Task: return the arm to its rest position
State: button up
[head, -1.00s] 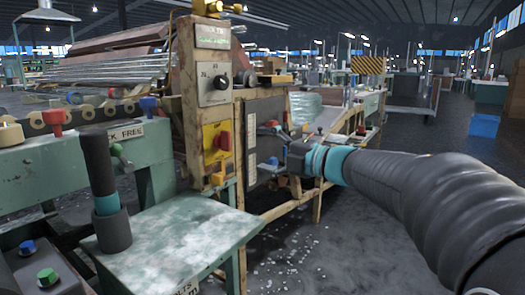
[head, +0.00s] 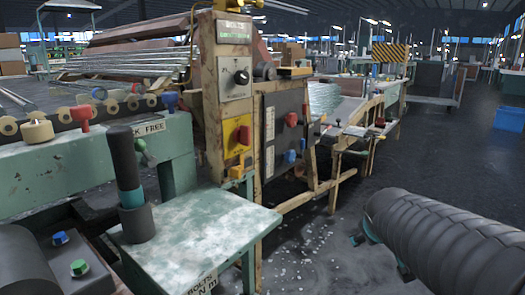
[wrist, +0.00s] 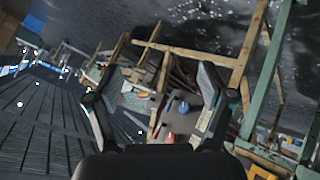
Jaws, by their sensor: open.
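My gripper (wrist: 155,95) is open in the wrist view, its two dark fingers spread wide with nothing between them. Past the fingers, at some distance, shows a dark control panel with a blue knob (wrist: 183,107) and a red knob (wrist: 170,137). The wrist view is tilted. In the head view my ribbed black arm hangs at the lower right, over the floor. The arm looks clear of the machine.
The machine's control post (head: 226,90) and dark panel (head: 285,125) with red and blue knobs stand at centre. A green table (head: 205,235) with a dark upright cylinder (head: 128,175) is at front left. Open floor (head: 445,150) and a blue bin (head: 509,119) lie right.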

jog(key=s+a+m+g+y+p, duration=0.1)
jog(key=s+a+p, duration=0.2)
jog(key=s, duration=0.7)
jog(key=s+a+r+m+g+y+p, duration=0.1)
jog(key=s+a+m+g+y+p, duration=0.1)
jog(key=s+a, duration=0.4)
jog(key=shift+s+a+r+y+p, duration=0.25)
jog(key=shift+s+p, duration=0.2)
jog(key=shift+s, duration=1.5)
